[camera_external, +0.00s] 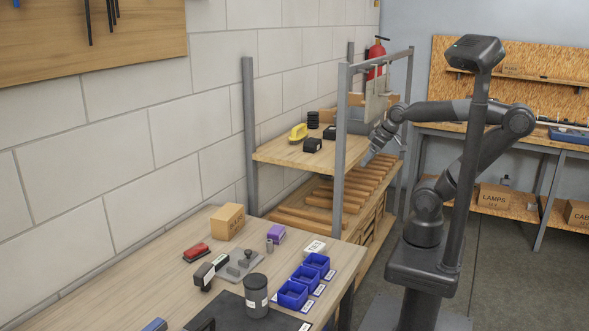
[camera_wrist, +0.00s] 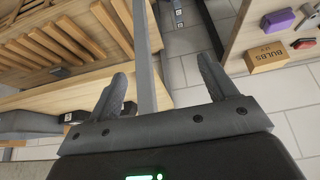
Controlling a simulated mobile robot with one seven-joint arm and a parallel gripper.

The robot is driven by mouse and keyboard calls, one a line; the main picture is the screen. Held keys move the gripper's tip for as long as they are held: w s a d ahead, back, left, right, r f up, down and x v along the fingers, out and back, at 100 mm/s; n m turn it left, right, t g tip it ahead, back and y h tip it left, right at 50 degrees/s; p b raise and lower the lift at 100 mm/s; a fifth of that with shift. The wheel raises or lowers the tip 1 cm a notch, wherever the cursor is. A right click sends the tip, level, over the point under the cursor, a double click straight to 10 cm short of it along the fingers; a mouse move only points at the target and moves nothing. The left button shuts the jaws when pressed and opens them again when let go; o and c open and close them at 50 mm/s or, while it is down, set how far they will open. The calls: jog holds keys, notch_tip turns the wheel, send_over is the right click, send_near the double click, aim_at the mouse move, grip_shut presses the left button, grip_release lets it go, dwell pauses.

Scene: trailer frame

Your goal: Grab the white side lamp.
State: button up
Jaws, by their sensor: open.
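I cannot pick out a white side lamp for certain in either view. A small white-topped item (camera_external: 314,248) lies on the workbench behind the blue bins, too small to identify. My gripper (camera_external: 366,162) is at the shelf rack, beside its upper shelf and above the wooden slats. In the wrist view my gripper (camera_wrist: 163,82) is open, with its two fingers spread apart and nothing held. A grey rack post (camera_wrist: 146,55) shows between the fingers, apparently beyond them.
The rack's upper shelf (camera_external: 285,153) carries a yellow item and black items. The workbench (camera_external: 180,275) holds a cardboard box (camera_external: 228,221), which shows as BULBS in the wrist view (camera_wrist: 268,62), a purple item (camera_external: 276,233), blue bins (camera_external: 292,294) and a dark canister (camera_external: 256,295).

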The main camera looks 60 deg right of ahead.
dwell(0.5)
jog(key=shift+o, duration=1.4)
jog(key=w+a+r+n, duration=0.4)
jog(key=w+a+n, duration=0.2)
jog(key=w, duration=0.2)
jog(key=w+a+r+n, duration=0.4)
jog(key=w+a+n, duration=0.1)
jog(key=w+a, duration=0.15)
jog(key=n+g, duration=0.1)
jog(key=n, duration=2.6)
send_over(204, 269)
jog(key=s, duration=0.3)
notch_tip(204, 269, down, 17)
jog(key=shift+y, duration=0.4)
jog(key=x, duration=1)
jog(key=shift+d+f, duration=0.2)
jog(key=shift+f, duration=0.2)
